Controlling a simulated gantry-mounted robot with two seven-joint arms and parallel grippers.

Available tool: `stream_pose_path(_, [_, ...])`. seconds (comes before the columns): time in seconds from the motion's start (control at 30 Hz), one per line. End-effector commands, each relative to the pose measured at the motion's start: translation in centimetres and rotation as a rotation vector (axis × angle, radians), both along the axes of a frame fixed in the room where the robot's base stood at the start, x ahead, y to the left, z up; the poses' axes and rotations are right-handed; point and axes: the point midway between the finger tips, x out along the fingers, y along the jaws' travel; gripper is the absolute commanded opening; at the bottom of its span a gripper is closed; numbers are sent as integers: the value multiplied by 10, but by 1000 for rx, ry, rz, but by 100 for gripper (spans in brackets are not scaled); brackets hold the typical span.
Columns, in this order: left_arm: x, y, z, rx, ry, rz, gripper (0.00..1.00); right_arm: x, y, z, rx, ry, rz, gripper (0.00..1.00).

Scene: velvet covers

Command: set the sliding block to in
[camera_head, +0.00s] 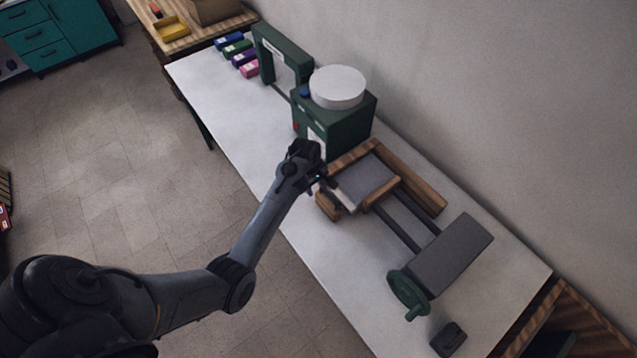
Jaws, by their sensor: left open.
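A dark grey block (452,254) sits at the right end of two dark parallel rails (404,222), apart from a wooden frame (416,184). A green handwheel (407,291) is at its near side. The frame holds a flat grey pad (366,182); I cannot tell for sure which part is the sliding block. My left gripper (322,181) is open at the frame's left end, close to a pale strip (342,195) and a small wooden piece (328,206). The wrist hides part of the fingers, and contact is unclear. My right gripper is out of view.
A green box (352,127) with a white round top (337,87) stands behind the gripper. A green arch (283,52) and several coloured small blocks (236,48) are at the far end. A small dark box (448,339) lies near the front. The white table's (225,105) left part is clear.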

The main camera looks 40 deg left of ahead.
Motion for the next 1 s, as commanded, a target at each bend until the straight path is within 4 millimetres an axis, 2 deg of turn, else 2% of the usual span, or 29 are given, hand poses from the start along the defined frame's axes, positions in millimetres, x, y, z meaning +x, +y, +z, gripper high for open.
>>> stream_pose_path(0.03, [12,-1,9,-2,-26,-1,40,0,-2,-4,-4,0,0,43])
stream_pose_path(0.13, [26,-2,20,-2,-53,-2,40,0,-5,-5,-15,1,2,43])
stream_pose_path(0.27, [32,-1,18,-2,-65,-2,40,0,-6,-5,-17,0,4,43])
stream_pose_path(0.8, [47,-4,-60,0,-63,-3,40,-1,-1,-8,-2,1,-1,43])
stream_pose_path(1.0, [50,-4,-74,0,-65,-3,40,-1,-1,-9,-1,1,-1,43])
